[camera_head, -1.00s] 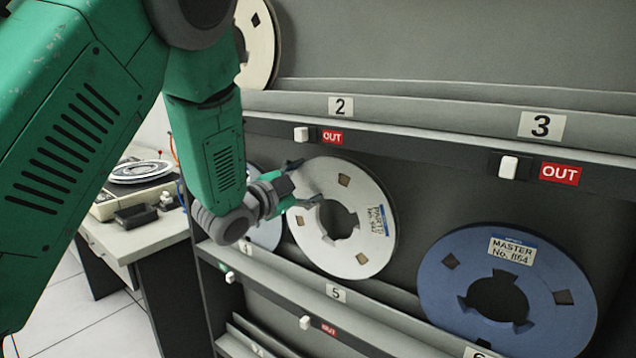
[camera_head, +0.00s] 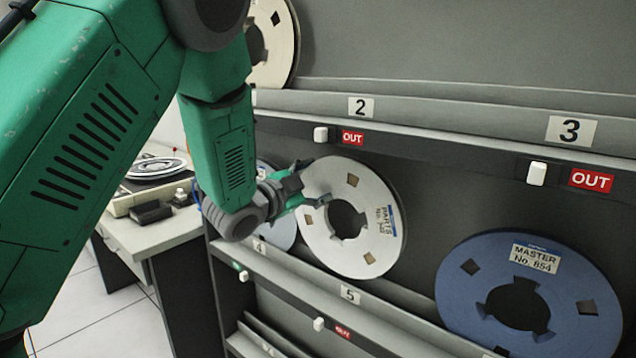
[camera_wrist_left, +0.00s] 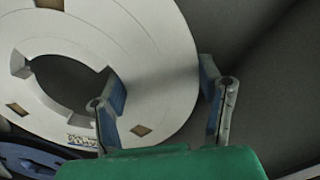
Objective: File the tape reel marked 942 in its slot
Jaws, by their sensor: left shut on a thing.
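A pale grey-white tape reel (camera_head: 327,246) stands upright in the middle bay of the rack, above the slot sign 5 (camera_head: 350,295). Its label (camera_head: 386,221) reads PARTS, with a number too small to read surely. My left gripper (camera_head: 311,183) is shut on the reel's upper left band. In the left wrist view the fingers (camera_wrist_left: 160,95) straddle the white reel (camera_wrist_left: 165,50), one at the hub opening and one outside the rim. Whether the reel's lower edge rests on the shelf is hidden by the lip. My right gripper is not in view.
A blue reel labelled MASTER No. 854 (camera_head: 465,300) stands at right. Another reel (camera_head: 280,230) is partly hidden behind my left gripper, above sign 4 (camera_head: 259,246). A cream reel (camera_head: 283,70) is on the upper shelf. A shelf ledge (camera_head: 450,145) with switches runs above; a desk (camera_head: 150,235) stands left.

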